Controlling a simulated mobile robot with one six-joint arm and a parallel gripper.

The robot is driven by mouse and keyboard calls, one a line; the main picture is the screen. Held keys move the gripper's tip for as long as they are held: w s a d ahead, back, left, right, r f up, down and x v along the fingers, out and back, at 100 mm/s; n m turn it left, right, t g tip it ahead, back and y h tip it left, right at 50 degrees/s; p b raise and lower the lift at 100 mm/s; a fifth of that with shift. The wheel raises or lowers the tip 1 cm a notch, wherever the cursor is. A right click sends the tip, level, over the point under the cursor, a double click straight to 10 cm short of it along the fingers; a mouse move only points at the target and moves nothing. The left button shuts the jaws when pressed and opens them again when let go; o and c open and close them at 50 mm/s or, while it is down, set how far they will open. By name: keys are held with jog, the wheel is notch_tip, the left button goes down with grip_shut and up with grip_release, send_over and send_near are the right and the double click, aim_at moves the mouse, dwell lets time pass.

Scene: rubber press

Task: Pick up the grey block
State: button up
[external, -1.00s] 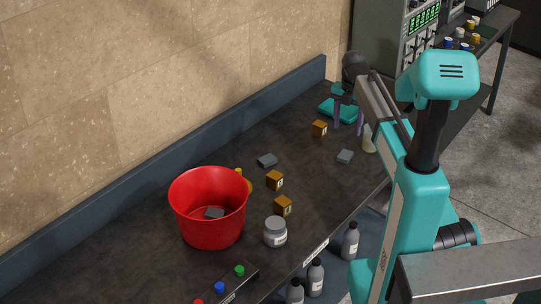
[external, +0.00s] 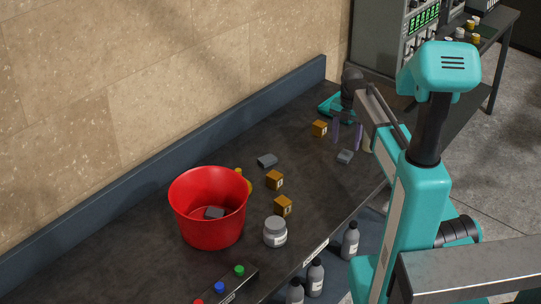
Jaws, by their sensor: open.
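A grey block (external: 345,156) lies on the dark bench top near its right edge. A second grey block (external: 267,160) lies on the bench left of it, and a third grey block (external: 213,213) is inside the red bucket. My gripper (external: 346,133) is at the far end of the bench with its two purple fingers apart and nothing visible between them. It is just above and behind the right-hand grey block, apart from it in the picture. Its exact height over the bench is hard to tell.
The red bucket (external: 205,208) stands at the left. Orange boxes stand near the gripper (external: 319,128) and mid-bench (external: 275,180), (external: 283,206). A grey-lidded jar (external: 275,233) is near the front. A pale bottle (external: 367,144) is partly hidden beside my gripper.

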aim_at(345, 154)
jog(key=shift+f, duration=0.1)
jog(key=shift+d+f+p, duration=0.15)
jog(key=shift+f+p, duration=0.8)
jog(key=shift+f, duration=1.55)
grip_shut()
jog(key=shift+r, duration=0.2)
